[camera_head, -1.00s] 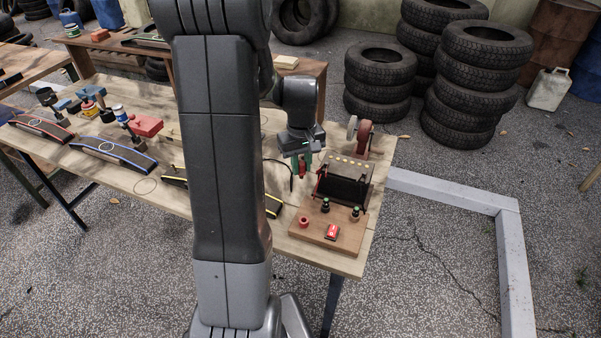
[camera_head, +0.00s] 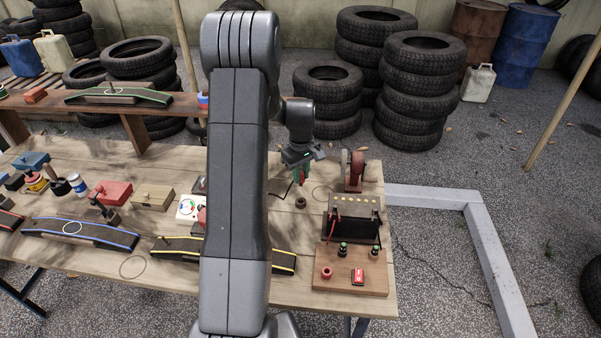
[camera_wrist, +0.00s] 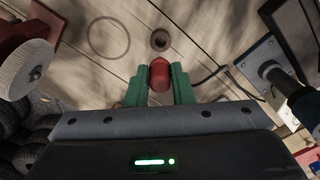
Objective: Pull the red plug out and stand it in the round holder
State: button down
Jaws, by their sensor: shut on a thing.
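My gripper (camera_head: 300,173) has its green fingers shut on the red plug (camera_wrist: 160,76). In the wrist view the plug sits between the two fingertips (camera_wrist: 160,88), with its rounded red end showing. In the head view the gripper hangs over the table, left of the black box, and the plug is mostly hidden by the fingers. A small brown round holder (camera_head: 301,202) with a dark hole is on the table just in front of the gripper. In the wrist view the holder (camera_wrist: 160,40) lies just beyond the plug's tip, and the two look apart.
A black-faced box (camera_head: 353,226) with a row of yellow dots stands right of the gripper. A wooden board (camera_head: 345,285) with a red ring, a red switch and dark knobs is in front of it. A red wheeled part (camera_head: 353,171) stands behind. A black cable (camera_wrist: 208,76) lies nearby.

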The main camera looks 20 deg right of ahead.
jog(key=shift+f+b, duration=2.45)
jog(key=shift+f, duration=1.55)
jog(key=shift+f+b, duration=0.5)
jog(key=shift+b, duration=0.15)
jog(key=c, duration=0.7)
grip_release()
jog(key=shift+r+p, duration=2.05)
jog(key=shift+r, duration=1.5)
